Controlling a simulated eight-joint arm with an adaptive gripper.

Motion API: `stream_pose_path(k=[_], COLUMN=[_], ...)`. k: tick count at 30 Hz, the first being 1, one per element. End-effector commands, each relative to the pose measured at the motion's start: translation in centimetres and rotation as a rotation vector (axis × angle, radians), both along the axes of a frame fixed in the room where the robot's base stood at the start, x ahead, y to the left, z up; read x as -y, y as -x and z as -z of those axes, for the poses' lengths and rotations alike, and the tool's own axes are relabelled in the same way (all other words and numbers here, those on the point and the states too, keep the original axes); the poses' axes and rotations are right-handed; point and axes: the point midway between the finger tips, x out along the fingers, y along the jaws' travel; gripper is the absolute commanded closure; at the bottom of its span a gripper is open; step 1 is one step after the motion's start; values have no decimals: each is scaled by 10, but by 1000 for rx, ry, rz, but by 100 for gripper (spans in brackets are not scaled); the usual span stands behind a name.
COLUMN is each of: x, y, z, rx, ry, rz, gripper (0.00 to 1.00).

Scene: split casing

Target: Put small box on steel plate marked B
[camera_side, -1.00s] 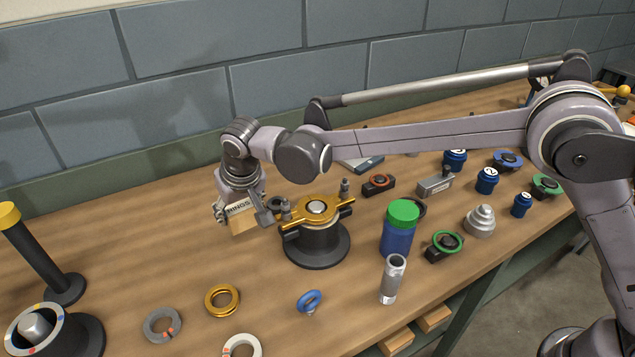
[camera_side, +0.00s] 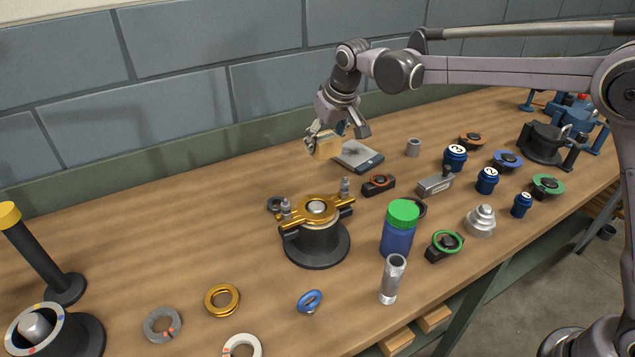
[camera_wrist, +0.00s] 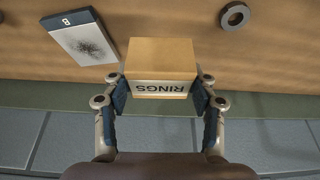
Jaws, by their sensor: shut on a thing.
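The small box (camera_side: 325,147) is tan cardboard with a white label that reads RINGS. My gripper (camera_side: 337,140) is shut on it, and the box hangs in the air above the back of the bench. In the wrist view the box (camera_wrist: 161,64) sits between the two fingers of my gripper (camera_wrist: 160,95). The steel plate (camera_side: 364,160) lies flat on the bench, just right of and below the box in the side view.
A black pedestal (camera_side: 316,245) with a gold clamp stands in front. A red-ringed black block (camera_side: 378,185) is near the plate. A grey cylinder (camera_side: 413,147) stands to its right; a blue jar (camera_side: 398,230) is nearer. The block wall is close behind.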

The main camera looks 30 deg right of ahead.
Motion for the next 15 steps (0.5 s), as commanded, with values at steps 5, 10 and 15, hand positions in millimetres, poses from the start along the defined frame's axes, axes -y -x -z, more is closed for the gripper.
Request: stream_pose_path(k=[5,10,15], x=[87,162,218], y=[-18,-23,-21], z=[-5,-9,-12], rx=[0,5,12], ry=[-3,-4,-3], rz=[31,49,61], gripper=[83,83,83])
